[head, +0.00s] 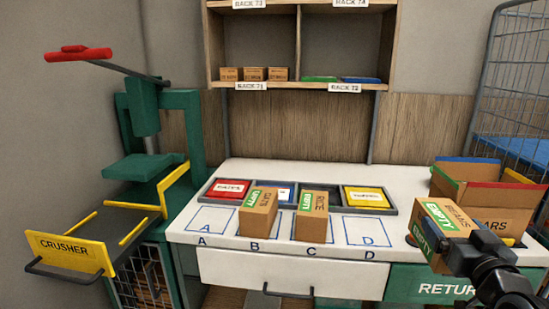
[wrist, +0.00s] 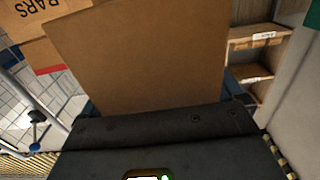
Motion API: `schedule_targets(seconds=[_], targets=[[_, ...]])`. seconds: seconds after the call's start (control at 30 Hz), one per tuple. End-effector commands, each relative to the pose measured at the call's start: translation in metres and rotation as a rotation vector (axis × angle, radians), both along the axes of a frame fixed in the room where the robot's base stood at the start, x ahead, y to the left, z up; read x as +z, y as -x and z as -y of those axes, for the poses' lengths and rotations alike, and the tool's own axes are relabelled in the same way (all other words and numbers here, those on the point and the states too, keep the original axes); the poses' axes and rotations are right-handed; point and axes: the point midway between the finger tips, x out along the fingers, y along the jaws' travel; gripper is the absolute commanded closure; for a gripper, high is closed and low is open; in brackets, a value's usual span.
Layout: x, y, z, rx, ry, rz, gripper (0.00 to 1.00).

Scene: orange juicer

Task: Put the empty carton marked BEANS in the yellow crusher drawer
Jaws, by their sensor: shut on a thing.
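The carton marked BEANS (head: 450,222) is brown cardboard with a green EMPTY label, at the right of the head view. My gripper (head: 470,256) is shut on it and holds it tilted in front of the BARS box. In the wrist view a plain brown face of the BEANS carton (wrist: 140,60) fills the middle, and my gripper (wrist: 160,125) shows below it. The fingertips are hidden. The yellow-fronted crusher drawer (head: 72,252) is pulled out at the left, and its tray looks empty. The green crusher (head: 150,150) has its red-handled lever raised.
An open BARS box (head: 497,222) stands right behind the held carton. Two EMPTY cartons, one left (head: 258,212) and one marked RICE (head: 311,214), stand on spots B and C of the white table (head: 230,248). Spots A and D are bare. A wire cage (head: 515,90) is at right.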

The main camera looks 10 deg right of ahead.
Motion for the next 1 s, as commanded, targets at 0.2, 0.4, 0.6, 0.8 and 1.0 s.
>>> schedule_targets(seconds=[0.2,0.4,0.6,0.8,1.0], targets=[[-0.032,-0.010,-0.024,0.033,-0.010,-0.001,0.59],[-0.072,-0.017,-0.055,0.071,-0.018,-0.001,0.59],[-0.138,-0.014,-0.107,0.132,-0.026,-0.006,0.59],[-0.219,0.013,-0.169,0.210,-0.021,-0.009,0.59],[-0.275,0.051,-0.209,0.270,-0.006,-0.007,0.59]])
